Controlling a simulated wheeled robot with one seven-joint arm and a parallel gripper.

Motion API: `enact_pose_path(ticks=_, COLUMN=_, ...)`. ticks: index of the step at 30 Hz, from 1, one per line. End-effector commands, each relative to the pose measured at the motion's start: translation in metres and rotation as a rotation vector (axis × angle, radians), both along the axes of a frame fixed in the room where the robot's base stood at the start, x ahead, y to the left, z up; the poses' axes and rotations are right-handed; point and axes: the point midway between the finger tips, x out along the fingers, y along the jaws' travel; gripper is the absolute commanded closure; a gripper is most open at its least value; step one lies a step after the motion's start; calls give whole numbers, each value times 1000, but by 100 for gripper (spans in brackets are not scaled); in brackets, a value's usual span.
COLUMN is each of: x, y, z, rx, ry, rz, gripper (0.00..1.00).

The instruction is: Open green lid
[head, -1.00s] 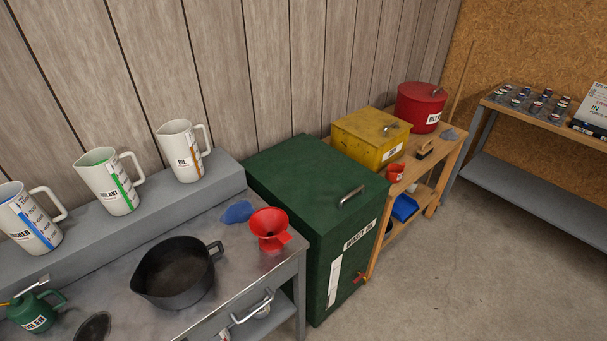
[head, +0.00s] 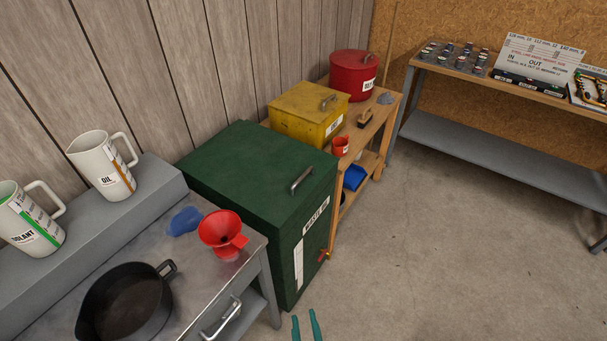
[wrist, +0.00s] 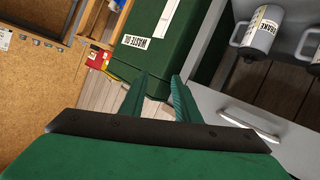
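The green lid (head: 248,172) lies flat and closed on top of the dark green waste oil cabinet (head: 287,276). A metal handle (head: 302,180) stands on the lid near its right edge. In the wrist view the green cabinet front (wrist: 152,66) with its waste oil label shows ahead of my gripper (wrist: 160,86). My gripper's two green fingers are apart with nothing between them. Their tips also show at the bottom of the head view (head: 305,320), in front of the cabinet and apart from it.
A metal workbench left of the cabinet holds a red funnel (head: 222,232), a blue cloth (head: 185,221) and a black pan (head: 124,302). A wooden bench on the right carries a yellow box (head: 308,110) and a red can (head: 353,76). The floor (head: 430,240) at the right is clear.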

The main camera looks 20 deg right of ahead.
Motion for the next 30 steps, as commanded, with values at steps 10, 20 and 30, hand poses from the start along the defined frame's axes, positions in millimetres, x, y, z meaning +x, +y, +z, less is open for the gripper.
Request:
enact_pose_path(ticks=10, x=113, y=-90, z=4, rx=-66, ry=50, rz=-213, gripper=71)
enact_pose_path(ticks=20, x=201, y=-155, z=38, rx=-14, ry=107, rz=-437, gripper=71)
enact_pose_path(ticks=30, x=268, y=-190, z=87, rx=156, ry=189, rz=-648, gripper=71)
